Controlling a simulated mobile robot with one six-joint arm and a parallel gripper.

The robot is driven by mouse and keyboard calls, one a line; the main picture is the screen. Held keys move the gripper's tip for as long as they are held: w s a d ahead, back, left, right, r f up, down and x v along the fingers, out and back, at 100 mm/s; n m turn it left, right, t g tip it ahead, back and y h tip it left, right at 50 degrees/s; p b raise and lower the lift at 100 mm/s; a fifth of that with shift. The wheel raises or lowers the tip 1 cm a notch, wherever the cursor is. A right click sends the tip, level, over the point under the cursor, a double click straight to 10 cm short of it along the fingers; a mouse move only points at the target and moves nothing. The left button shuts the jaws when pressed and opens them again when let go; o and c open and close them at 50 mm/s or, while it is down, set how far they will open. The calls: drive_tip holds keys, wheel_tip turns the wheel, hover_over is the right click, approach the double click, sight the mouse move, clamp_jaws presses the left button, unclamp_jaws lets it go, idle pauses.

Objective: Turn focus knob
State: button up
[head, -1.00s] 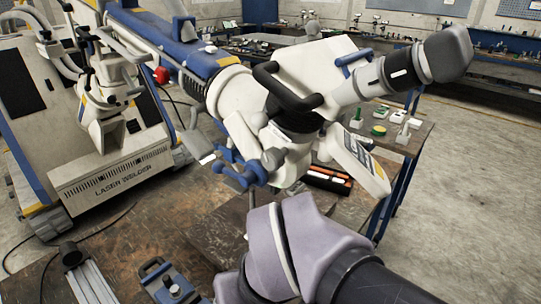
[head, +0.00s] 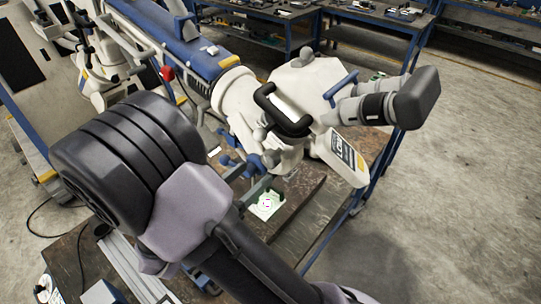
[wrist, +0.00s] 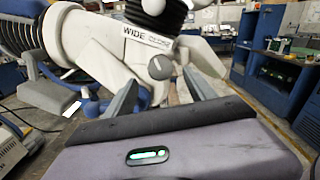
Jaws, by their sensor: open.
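The white microscope head (head: 310,85) hangs on its boom, with a black handle and eyepieces. In the wrist view its white body (wrist: 108,55) fills the upper middle, with "WIDE" lettering on it. A rounded grey knob (wrist: 160,67) sits just below that lettering. My gripper (wrist: 161,79) is open, with one finger to the left and one to the right in the picture. The knob shows in the gap between the fingertips, seemingly beyond them; contact cannot be told. In the head view my arm hides most of the gripper.
The blue and white boom (head: 165,45) runs to the upper left. A workbench (head: 325,205) with a dark top lies below the microscope, with a white item with green marks (head: 267,205) on it. Blue knobs (head: 255,164) hang under the head. Open floor lies at right.

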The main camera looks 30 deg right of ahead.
sight(267, 163)
drive_tip(key=x, duration=0.8)
drive_tip(key=shift+d, duration=0.2)
drive_tip(key=shift+c, duration=0.5)
drive_tip(key=c, duration=1.3)
drive_tip(key=shift+m, duration=0.3)
drive_tip(key=m+b, duration=0.2)
drive_tip(key=m, duration=0.2)
drive_tip(key=shift+f, duration=0.15)
drive_tip(key=shift+m+b, duration=0.85)
drive_tip(key=shift+m, duration=0.35)
